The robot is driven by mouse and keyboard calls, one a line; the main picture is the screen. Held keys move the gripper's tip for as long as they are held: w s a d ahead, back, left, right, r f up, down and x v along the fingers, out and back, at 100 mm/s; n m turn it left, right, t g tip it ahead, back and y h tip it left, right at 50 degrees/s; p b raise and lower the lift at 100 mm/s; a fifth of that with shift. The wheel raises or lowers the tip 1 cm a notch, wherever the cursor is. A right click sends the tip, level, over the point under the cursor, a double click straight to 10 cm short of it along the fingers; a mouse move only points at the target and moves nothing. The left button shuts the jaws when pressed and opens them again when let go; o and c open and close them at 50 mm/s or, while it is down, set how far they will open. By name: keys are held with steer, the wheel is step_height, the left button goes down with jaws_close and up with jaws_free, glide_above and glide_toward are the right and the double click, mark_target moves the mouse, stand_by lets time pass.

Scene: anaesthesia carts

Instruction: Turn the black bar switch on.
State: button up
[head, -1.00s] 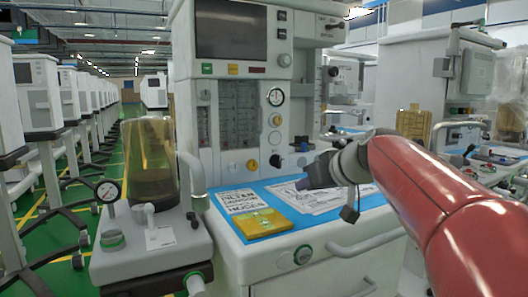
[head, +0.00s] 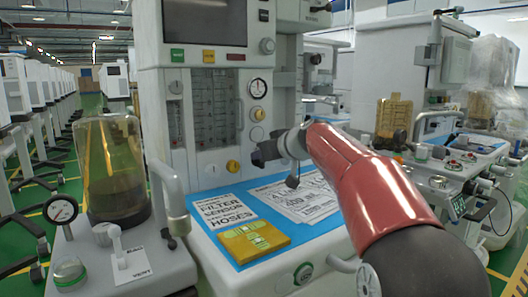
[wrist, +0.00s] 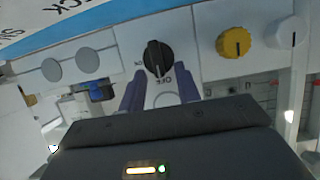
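The black bar switch (wrist: 157,59) is a round black knob with a raised bar on the machine's pale front panel. In the wrist view its bar runs roughly up and down the picture, its lower end near the "OFF" lettering; another marking at its left is too small to read. My gripper (wrist: 160,90) has its two purple fingers apart, one on each side just below the knob in the picture, with nothing held. I cannot tell whether they touch the knob. In the head view my gripper (head: 262,154) is at the panel and hides the switch.
A yellow knob (wrist: 234,42) and a white knob (wrist: 284,33) sit beside the switch. Below the panel, a blue worktop (head: 208,198) carries printed sheets (head: 300,198) and a yellow packet (head: 254,241). A glass canister (head: 112,170) stands at the left.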

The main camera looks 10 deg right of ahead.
steer(key=shift+w+a+f, duration=0.1)
steer(key=shift+w, duration=0.1)
steer(key=shift+c, duration=0.3)
jaws_close()
